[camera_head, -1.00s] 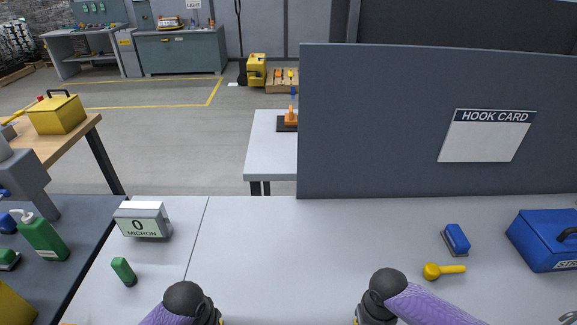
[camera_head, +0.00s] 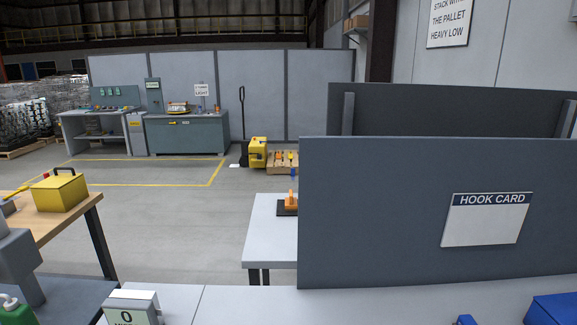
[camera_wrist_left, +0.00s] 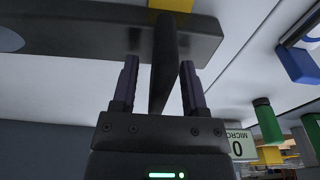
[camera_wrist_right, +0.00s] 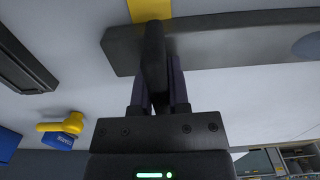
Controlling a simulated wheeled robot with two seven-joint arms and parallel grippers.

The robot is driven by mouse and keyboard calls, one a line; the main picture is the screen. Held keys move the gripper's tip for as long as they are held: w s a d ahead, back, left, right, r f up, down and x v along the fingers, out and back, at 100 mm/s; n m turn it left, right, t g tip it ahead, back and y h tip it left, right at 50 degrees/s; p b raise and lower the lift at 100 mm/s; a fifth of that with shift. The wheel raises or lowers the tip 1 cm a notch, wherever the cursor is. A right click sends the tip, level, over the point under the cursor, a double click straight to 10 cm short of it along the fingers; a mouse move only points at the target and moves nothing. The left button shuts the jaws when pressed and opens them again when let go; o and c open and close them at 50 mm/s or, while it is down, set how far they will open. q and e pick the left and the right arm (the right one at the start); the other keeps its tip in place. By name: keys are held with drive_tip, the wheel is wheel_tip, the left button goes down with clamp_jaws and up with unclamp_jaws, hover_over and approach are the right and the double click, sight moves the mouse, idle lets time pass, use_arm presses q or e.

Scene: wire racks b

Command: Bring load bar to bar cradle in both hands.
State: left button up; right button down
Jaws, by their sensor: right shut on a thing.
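The load bar is a dark grey bar with a yellow band. It crosses the top of the left wrist view (camera_wrist_left: 75,32) and of the right wrist view (camera_wrist_right: 225,42). A dark handle stands out from it in each. My left gripper (camera_wrist_left: 159,64) is open, its fingers either side of one handle with gaps. My right gripper (camera_wrist_right: 158,62) is shut on the other handle. Neither gripper nor the bar shows in the head view. I cannot pick out the bar cradle for certain; an orange piece on a dark base (camera_head: 288,208) stands on the far white table.
A tall grey panel with a hook card (camera_head: 487,219) rises behind the near bench (camera_head: 240,305). The micron display box (camera_head: 132,306) is at the bench's left. A blue box (camera_head: 555,309) is at right. A yellow case (camera_head: 59,193) sits on the wooden table. Open floor lies beyond.

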drive_tip(key=c, duration=0.5)
unclamp_jaws()
use_arm(q)
drive_tip(key=shift+s+r, duration=0.2)
drive_tip(key=shift+r, duration=1.3)
drive_tip(key=shift+s+r, duration=0.2)
drive_tip(key=shift+r, duration=1.25)
drive_tip(key=shift+s+r, duration=0.2)
drive_tip(key=shift+r, duration=1.3)
use_arm(e)
drive_tip(key=shift+w+r, duration=0.1)
drive_tip(key=shift+r, duration=4.4)
use_arm(q)
wheel_tip(320, 180, up, 9)
drive_tip(key=s, duration=0.1)
use_arm(e)
drive_tip(key=shift+r, duration=0.1)
